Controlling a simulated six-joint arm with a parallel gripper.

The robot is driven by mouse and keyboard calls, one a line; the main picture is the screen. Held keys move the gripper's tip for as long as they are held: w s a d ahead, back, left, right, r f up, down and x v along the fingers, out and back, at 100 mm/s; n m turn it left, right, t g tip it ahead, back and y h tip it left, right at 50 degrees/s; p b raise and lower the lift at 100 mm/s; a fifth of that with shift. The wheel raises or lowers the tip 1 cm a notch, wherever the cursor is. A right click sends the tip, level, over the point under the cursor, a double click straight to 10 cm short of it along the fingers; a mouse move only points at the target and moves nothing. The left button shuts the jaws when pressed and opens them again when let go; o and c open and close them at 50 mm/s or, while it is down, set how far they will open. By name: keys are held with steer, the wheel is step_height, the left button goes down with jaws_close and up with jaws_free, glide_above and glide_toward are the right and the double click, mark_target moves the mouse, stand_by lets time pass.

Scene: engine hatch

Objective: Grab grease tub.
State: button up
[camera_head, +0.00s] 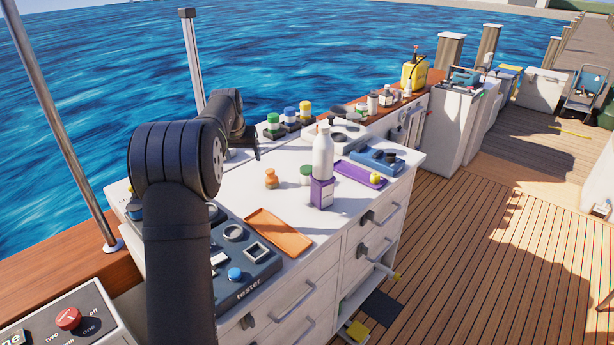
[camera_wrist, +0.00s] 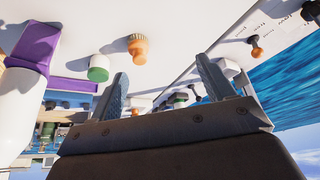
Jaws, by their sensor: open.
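A small white tub with a green lid (camera_head: 306,174), which looks like the grease tub, stands upright on the white counter, left of a white bottle. In the wrist view the green-lidded tub (camera_wrist: 98,68) shows left of my left finger, apart from it; that view is upside down. My gripper (camera_wrist: 163,78) is open, with nothing between its two fingers. In the head view my gripper (camera_head: 246,150) hangs over the counter's far side, partly hidden behind my arm, to the left of the tub.
A white bottle (camera_head: 323,152) and purple box (camera_head: 321,192) stand close right of the tub, an orange knob-shaped item (camera_head: 271,180) to its left. An orange tray (camera_head: 278,232) lies nearer, a purple tray (camera_head: 352,175) right. Several coloured-lid jars (camera_head: 290,117) line the back.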

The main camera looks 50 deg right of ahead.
steer(key=s+d+f+m+h, duration=0.1)
steer(key=d+f, duration=0.1)
steer(key=d, duration=0.5)
steer(key=s+d+f+m, duration=0.1)
steer(key=s+d+f, duration=0.1)
steer(key=d, duration=0.4)
steer(key=m+h, duration=0.1)
glide_above(307, 169)
steer(key=shift+a+f, duration=0.2)
steer(key=shift+f, duration=0.7)
steer(key=shift+d+f+g+h, duration=0.15)
steer(key=shift+f+g+h, duration=0.05)
steer(key=shift+g+h, duration=0.1)
steer(key=shift+m, duration=0.3)
step_height(307, 169, down, 5)
steer(key=shift+r, duration=0.1)
steer(key=f, duration=0.3)
steer(key=shift+w+d+f, duration=0.1)
steer(key=shift+w+d, duration=0.05)
steer(key=shift+d, duration=0.25)
steer(key=shift+w+d+f, duration=0.15)
steer(key=shift+d+f, duration=0.2)
steer(key=shift+f, duration=0.25)
steer(key=shift+c, duration=0.4)
steer(key=c, duration=1)
